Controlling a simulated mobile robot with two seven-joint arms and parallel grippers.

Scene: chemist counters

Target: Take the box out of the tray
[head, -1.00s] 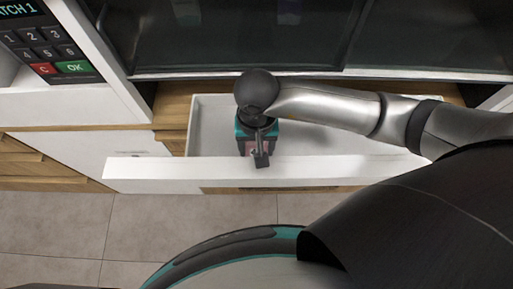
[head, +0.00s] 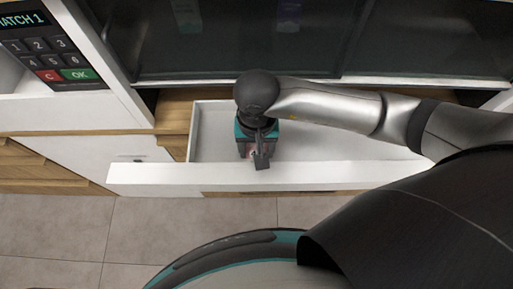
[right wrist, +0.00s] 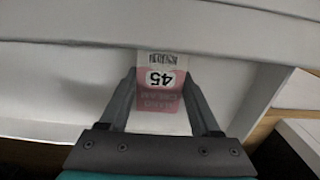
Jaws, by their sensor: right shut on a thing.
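The tray is the open white drawer (head: 210,132) below the dark glass in the head view; its front panel (head: 330,175) faces me. My right gripper (head: 257,158) reaches down into it, left of its middle. In the right wrist view the right gripper (right wrist: 160,103) is shut on a small pink and white box (right wrist: 158,88), with a finger on each side. The box carries a barcode and a label reading 45. In the head view the box is mostly hidden under the gripper. The drawer's white inside wall (right wrist: 60,85) surrounds it in the right wrist view. My left gripper is not in view.
A keypad (head: 55,50) with a screen is at the upper left. Dark glass panels (head: 240,40) stand behind the drawer. The drawer's right part is largely covered by my arm. Tiled floor (head: 155,235) lies in front.

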